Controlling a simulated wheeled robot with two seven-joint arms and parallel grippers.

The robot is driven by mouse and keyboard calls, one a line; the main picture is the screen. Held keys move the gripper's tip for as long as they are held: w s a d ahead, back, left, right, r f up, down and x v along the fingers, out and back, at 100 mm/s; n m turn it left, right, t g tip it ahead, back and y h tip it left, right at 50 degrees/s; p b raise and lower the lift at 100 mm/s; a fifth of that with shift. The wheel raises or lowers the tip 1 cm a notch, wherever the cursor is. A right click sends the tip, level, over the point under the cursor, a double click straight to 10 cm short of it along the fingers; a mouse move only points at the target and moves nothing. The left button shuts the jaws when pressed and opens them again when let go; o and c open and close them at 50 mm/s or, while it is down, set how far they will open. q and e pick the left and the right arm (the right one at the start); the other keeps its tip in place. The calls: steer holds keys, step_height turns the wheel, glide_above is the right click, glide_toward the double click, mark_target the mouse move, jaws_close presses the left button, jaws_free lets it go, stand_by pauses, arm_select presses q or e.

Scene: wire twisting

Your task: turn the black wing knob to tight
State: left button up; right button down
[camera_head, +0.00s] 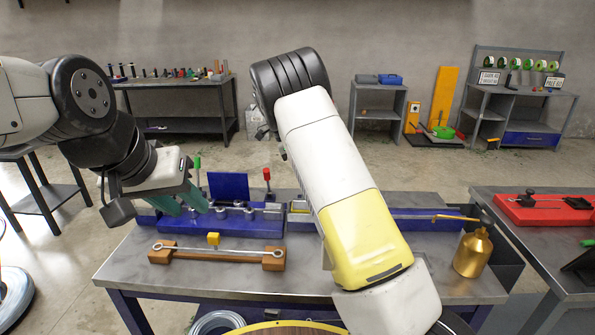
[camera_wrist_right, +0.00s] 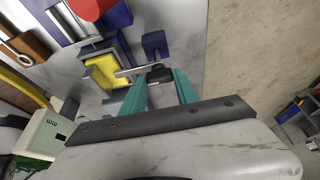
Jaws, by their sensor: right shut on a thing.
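The black wing knob (camera_wrist_right: 159,74) sits between the teal fingertips of my right gripper (camera_wrist_right: 158,83) in the right wrist view, and the gripper is shut on it. A grey metal bar (camera_wrist_right: 137,70) runs beside the knob. In the head view the knob and right gripper are hidden behind my right arm. My left gripper (camera_head: 187,206) has its teal fingers apart and empty, above the left end of the blue twisting fixture (camera_head: 248,226). Whether the knob is tight cannot be told.
A wire with looped ends (camera_head: 215,251) lies on a wooden holder (camera_head: 160,256) on the bench. A brass bottle (camera_head: 473,252) stands at the bench's right end. A red fixture (camera_head: 550,210) is on the right table. A yellow block (camera_wrist_right: 103,70) shows beside the right gripper.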

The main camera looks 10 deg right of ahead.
steer(key=c, duration=0.9)
jaws_free()
steer(key=v, duration=0.8)
